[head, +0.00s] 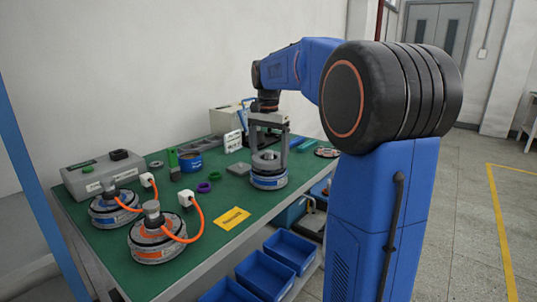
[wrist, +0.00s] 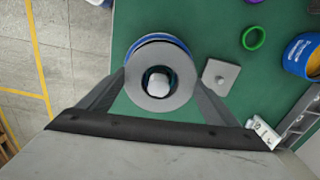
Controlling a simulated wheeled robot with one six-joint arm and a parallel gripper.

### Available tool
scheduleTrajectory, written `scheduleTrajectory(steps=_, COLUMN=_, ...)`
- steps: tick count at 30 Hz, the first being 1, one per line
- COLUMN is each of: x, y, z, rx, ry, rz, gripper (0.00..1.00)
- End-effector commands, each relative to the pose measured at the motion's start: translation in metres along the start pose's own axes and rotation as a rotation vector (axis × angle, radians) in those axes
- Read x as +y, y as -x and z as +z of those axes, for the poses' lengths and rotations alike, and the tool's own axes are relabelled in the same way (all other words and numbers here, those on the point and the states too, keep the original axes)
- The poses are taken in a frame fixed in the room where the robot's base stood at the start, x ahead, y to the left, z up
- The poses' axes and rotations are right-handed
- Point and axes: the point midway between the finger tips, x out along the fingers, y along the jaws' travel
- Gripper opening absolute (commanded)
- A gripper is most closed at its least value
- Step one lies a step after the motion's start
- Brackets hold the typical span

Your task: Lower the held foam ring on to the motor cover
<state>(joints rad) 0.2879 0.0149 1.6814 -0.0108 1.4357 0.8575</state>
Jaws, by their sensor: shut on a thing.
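My gripper (head: 268,158) points straight down over the table and is shut on the grey foam ring (head: 263,166), with one finger on each side of it. In the wrist view the foam ring (wrist: 180,96) is flat, and a pale round part shows through its hole. The motor with the blue band (head: 268,182) stands upright right below the ring. Its blue rim (wrist: 158,38) shows past the ring's far edge in the wrist view. The ring hides most of the cover, and I cannot tell whether they touch.
Two motors with orange cables (head: 112,207) (head: 150,241) stand at the left. A yellow card (head: 232,218), a purple ring (head: 204,187), a green ring (wrist: 254,38) and a grey plate (wrist: 220,75) lie nearby. A blue tin (head: 190,163) stands behind. Blue bins (head: 290,250) are below the table edge.

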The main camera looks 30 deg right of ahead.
Motion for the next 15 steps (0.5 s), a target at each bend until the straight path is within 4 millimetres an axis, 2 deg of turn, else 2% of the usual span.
scheduleTrajectory(steps=12, x=0.0001, y=-0.0038, z=0.0001, rx=0.0, ry=0.0, rz=0.0, gripper=0.63)
scheduleTrajectory(steps=13, x=0.0001, y=-0.004, z=0.0001, rx=0.0, ry=0.0, rz=0.0, gripper=0.86)
scheduleTrajectory(steps=15, x=0.0, y=-0.0038, z=0.0001, rx=0.0, ry=0.0, rz=0.0, gripper=1.0)
